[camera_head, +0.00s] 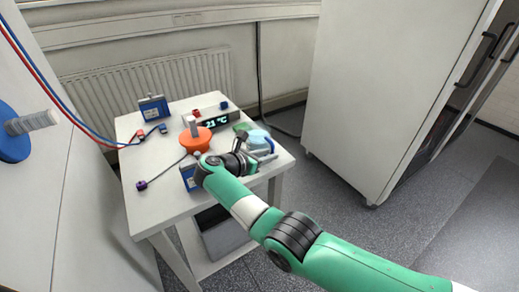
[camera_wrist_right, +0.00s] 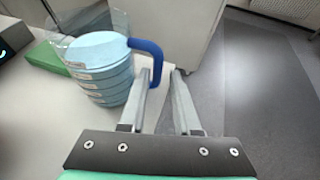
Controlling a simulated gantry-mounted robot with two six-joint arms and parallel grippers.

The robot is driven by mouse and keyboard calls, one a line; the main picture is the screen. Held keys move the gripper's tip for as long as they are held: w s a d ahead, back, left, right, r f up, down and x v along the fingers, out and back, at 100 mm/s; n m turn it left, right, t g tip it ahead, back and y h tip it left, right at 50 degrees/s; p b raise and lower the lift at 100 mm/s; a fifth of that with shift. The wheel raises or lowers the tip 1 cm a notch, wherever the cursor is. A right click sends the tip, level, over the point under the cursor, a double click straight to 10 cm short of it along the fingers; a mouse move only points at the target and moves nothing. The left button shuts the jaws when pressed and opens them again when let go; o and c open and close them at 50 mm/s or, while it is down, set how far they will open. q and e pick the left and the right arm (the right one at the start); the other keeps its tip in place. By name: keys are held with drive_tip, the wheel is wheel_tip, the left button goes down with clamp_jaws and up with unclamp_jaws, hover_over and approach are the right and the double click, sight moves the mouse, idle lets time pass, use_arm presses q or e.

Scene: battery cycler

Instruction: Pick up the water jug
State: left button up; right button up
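The water jug (camera_head: 258,139) is at the right edge of the small white table in the head view, partly hidden by my right gripper. In the right wrist view the jug (camera_wrist_right: 100,67) is clear with light blue contents and a dark blue handle (camera_wrist_right: 149,49) on its right side. My right gripper (camera_head: 265,156) is beside the jug. In the wrist view my right gripper (camera_wrist_right: 162,75) is open, with the handle's lower part showing between its fingertips. I cannot tell whether a finger touches the handle. My left gripper is not in view.
An orange round object (camera_head: 196,139) and a display box reading 21 °C (camera_head: 214,122) stand on the table. A green block (camera_wrist_right: 45,58) is left of the jug. Blue boxes and cables also lie on the table (camera_head: 155,192). A tall white cabinet (camera_head: 385,90) stands to the right.

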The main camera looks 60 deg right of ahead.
drive_tip(key=shift+d+f, duration=0.2)
drive_tip(key=shift+d, duration=0.4)
drive_tip(key=b+x, duration=0.3)
drive_tip(key=x, duration=0.2)
drive_tip(key=shift+d, duration=0.15)
clamp_jaws()
drive_tip(key=shift+w+r, duration=0.1)
drive_tip(key=shift+r, duration=0.05)
idle(0.6)
